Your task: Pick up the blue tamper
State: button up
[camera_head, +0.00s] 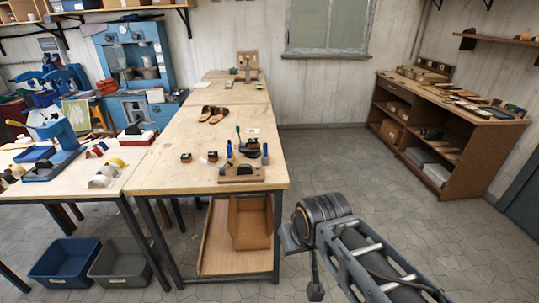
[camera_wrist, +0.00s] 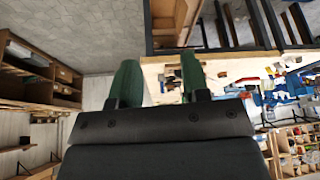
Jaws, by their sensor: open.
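Two small upright blue items stand near the front right corner of the long wooden table (camera_head: 185,150) in the head view. One blue item (camera_head: 229,149) is left of a dark round piece, and the other blue item (camera_head: 265,154) is to its right. They are too small to tell which is the blue tamper. My gripper (camera_wrist: 158,82) shows two green fingers spread apart in the wrist view, with nothing between them. My arm is right of the table's front end, apart from the blue items.
Brown sandals (camera_head: 213,114) lie further back. A left-hand table (camera_head: 95,180) holds tools and rolls. A wooden shelf unit (camera_head: 440,135) stands at the right. Tiled floor between it and the long table is clear.

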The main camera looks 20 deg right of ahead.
aim_at(265, 157)
jog(key=i, duration=1.55)
